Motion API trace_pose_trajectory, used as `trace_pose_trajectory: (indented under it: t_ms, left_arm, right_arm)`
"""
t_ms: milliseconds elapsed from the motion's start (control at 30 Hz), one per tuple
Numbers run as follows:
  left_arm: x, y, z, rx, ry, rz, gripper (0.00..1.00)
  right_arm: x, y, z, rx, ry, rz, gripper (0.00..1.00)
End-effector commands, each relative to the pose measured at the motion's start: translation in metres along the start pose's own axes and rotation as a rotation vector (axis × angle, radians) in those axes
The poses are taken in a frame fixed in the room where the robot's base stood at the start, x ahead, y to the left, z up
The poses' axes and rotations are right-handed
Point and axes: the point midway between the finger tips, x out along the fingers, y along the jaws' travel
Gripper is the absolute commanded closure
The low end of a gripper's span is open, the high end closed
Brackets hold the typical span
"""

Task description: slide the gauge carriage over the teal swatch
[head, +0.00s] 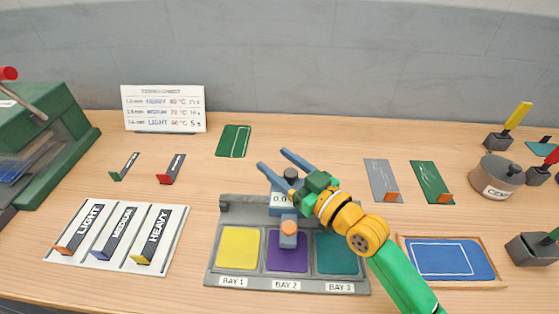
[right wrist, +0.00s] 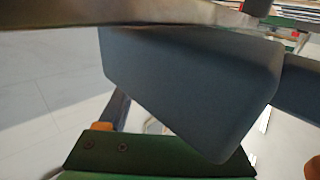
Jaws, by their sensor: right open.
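The gauge carriage (head: 288,240), blue-grey with an orange knob and a "0.0" readout, stands on the grey gauge base (head: 213,270) over the purple swatch (head: 287,265) in BAY 2. The teal swatch (head: 336,265) is in BAY 3, to its right, and the yellow swatch (head: 240,248) is in BAY 1. My right gripper (head: 271,158) is open at the carriage's upper part, its blue fingers on either side of a dark round knob (head: 291,175). I cannot tell whether they touch it. My left gripper is out of view.
Behind lie a green card (head: 234,141) and a white settings board (head: 163,108). A green press (head: 50,130) stands far left and a grey pot (head: 496,178) far right.

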Motion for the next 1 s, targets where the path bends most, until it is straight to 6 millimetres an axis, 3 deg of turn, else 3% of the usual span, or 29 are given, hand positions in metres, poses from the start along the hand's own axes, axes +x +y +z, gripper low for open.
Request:
trace_pose_trajectory:
  t_ms: [100,300,367,1000]
  left_arm:
    - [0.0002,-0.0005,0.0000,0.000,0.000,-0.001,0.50]
    - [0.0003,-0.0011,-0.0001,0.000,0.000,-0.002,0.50]
    - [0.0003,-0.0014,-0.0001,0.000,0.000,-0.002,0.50]
    - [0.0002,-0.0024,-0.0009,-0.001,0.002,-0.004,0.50]
  right_arm:
    - [-0.0003,0.0001,0.0002,0.000,0.000,0.000,0.34]
    - [-0.0006,0.0002,0.0002,0.000,0.000,0.000,0.88]
    - [-0.0006,0.0002,0.0002,0.000,0.000,0.001,1.00]
    - [-0.0007,0.0004,0.0002,0.000,0.000,0.001,1.00]
